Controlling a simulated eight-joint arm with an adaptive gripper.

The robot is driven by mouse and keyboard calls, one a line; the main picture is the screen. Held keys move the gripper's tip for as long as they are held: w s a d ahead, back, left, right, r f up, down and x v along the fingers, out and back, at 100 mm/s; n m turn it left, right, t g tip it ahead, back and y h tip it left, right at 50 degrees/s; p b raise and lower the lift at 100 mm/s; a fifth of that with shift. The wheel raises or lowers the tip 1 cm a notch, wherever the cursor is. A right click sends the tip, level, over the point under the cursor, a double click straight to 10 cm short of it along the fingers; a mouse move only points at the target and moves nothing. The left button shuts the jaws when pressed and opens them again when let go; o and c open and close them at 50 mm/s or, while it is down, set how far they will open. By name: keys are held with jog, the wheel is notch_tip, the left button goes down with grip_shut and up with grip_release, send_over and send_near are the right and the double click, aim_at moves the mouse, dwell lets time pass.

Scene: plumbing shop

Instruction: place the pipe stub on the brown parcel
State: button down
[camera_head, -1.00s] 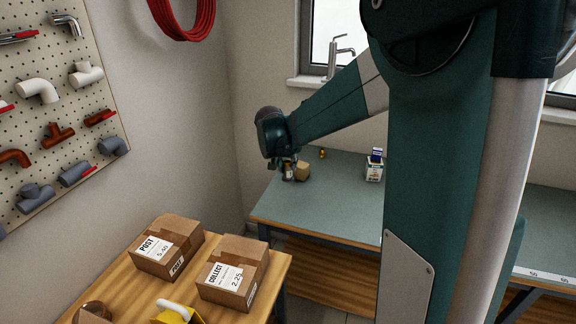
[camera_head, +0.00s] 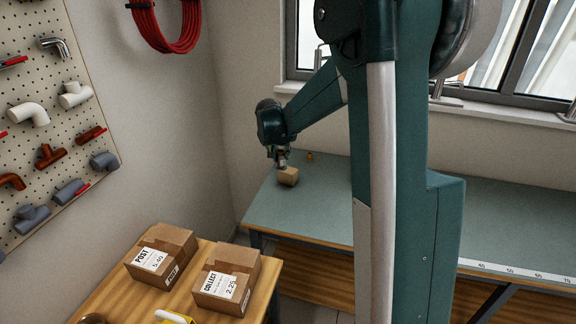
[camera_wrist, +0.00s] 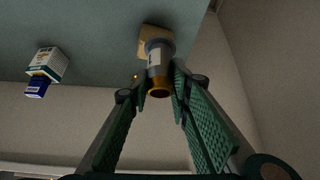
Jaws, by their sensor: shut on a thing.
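The pipe stub (camera_wrist: 157,58), a grey cylinder with a pale label and a copper-coloured rim, is between the fingers of my gripper (camera_wrist: 160,82) in the wrist view. The gripper is shut on it. The brown parcel (camera_head: 288,177) is a small tan box on the grey-green bench in the head view, with my gripper (camera_head: 281,164) just above its left part. In the wrist view the parcel (camera_wrist: 146,41) shows behind the far end of the stub, partly hidden by it. I cannot tell whether stub and parcel touch.
A small brass fitting (camera_head: 310,156) stands behind the parcel on the bench (camera_head: 320,210). A white and blue box (camera_wrist: 47,65) shows in the wrist view. Larger cartons marked POST (camera_head: 160,250) and COLLECT (camera_head: 228,278) stand on a wooden table in front. The bench around the parcel is mostly clear.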

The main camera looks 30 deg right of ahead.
jog(key=w+d+r+n+p, duration=0.1)
jog(key=w+d+r+p, duration=0.2)
jog(key=w+d+p, duration=0.2)
jog(key=shift+w+d+r+p, duration=0.25)
jog(key=shift+d+r+p, duration=0.1)
jog(key=shift+d, duration=0.3)
jog(key=shift+f, duration=0.1)
send_over(288, 169)
notch_tip(288, 169, down, 6)
jog(key=shift+s, duration=0.15)
jog(key=shift+f, duration=0.1)
dwell(0.3)
jog(key=shift+a+f, duration=0.1)
jog(key=shift+f, duration=1.75)
jog(key=shift+f+b, duration=0.15)
jog(key=shift+b, duration=0.15)
